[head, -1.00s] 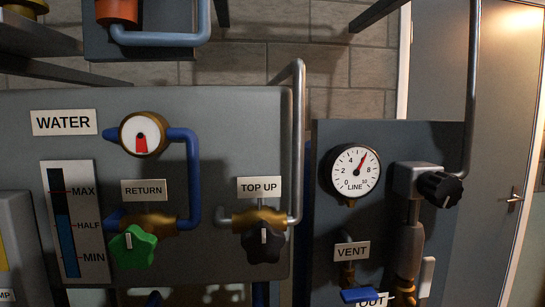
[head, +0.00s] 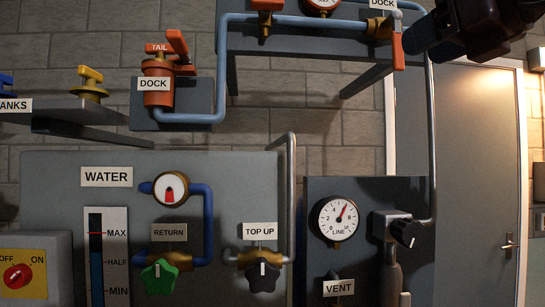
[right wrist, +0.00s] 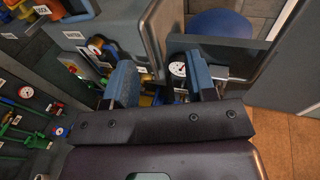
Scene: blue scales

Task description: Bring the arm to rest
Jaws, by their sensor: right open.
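My right gripper (head: 412,42) shows at the upper right of the head view, a dark body with blue fingers. Its fingertips appear beside an orange lever (head: 397,50) under the right DOCK label; I cannot tell whether they touch. In the right wrist view the right gripper (right wrist: 162,82) has its two blue fingers spread apart, with nothing seen held between them. Pipes and panels show beyond the fingers. My left gripper is in no view.
The WATER panel (head: 240,185) has a green RETURN knob (head: 160,276) and a black TOP UP knob (head: 263,276). A panel with a LINE gauge (head: 338,218) stands right of it. A grey door (head: 470,160) is at right.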

